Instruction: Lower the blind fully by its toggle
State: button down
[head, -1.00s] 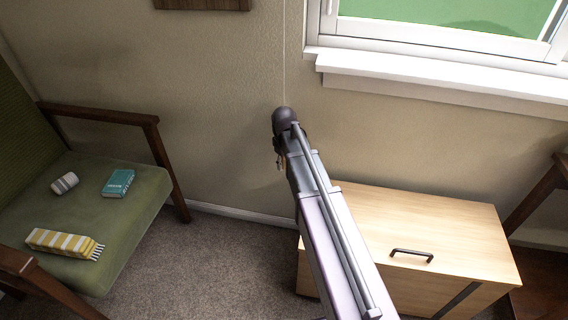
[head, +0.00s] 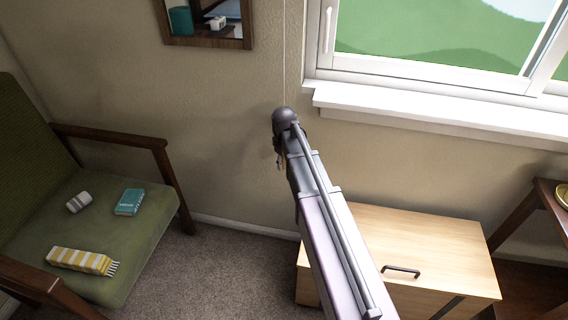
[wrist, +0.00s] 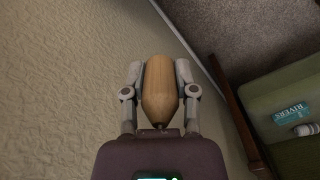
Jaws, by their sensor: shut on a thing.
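The wooden toggle (wrist: 160,90) is a tan, tapered piece in the middle of the wrist view. My gripper (wrist: 158,72) is shut on it, with one grey finger on each side. In the head view, my wrist and arm mostly hide the gripper and toggle. A thin pale cord (head: 285,60) hangs along the wall, left of the window, down to my wrist. The window (head: 430,40) shows green outside through its visible lower part. The blind is not in view.
A white sill (head: 430,112) juts out right of my wrist. A wooden cabinet (head: 420,240) stands below it. A green armchair (head: 110,235) with a book (head: 130,202) and other small items is at left. A framed mirror (head: 205,22) hangs above.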

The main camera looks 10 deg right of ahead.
notch_tip(320, 180, up, 45)
jog(key=p, duration=4.4)
jog(key=shift+w+r, duration=0.2)
jog(key=shift+a, duration=0.1)
jog(key=shift+c, duration=2)
grip_release()
jog(key=shift+s+r, duration=0.1)
jog(key=shift+f, duration=0.3)
notch_tip(320, 180, down, 31)
jog(key=b, duration=3.1)
